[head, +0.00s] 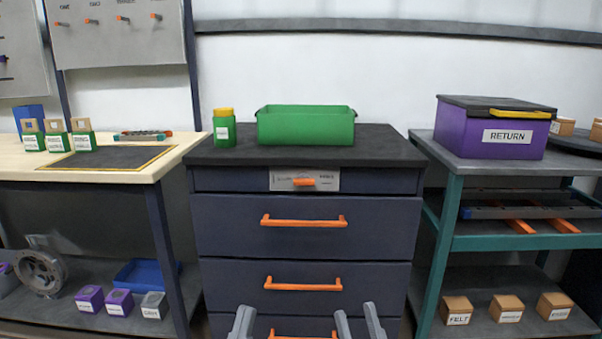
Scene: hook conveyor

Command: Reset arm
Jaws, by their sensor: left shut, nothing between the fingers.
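My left gripper (242,316) shows at the bottom edge of the head view, in front of the lowest drawers of the dark cabinet. Its fingers are together with nothing between them. My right gripper (356,310) is to its right at the same edge. Its two fingers stand apart with a gap between them, and I see nothing held there. Both grippers point up in the picture, and the rest of both arms is out of view.
The dark drawer cabinet (230,225) has orange handles and carries a green bin (305,127) and a green-yellow container (224,130). A light workbench (120,172) stands left. A teal-framed shelf (440,210) with a purple RETURN box (475,135) stands right.

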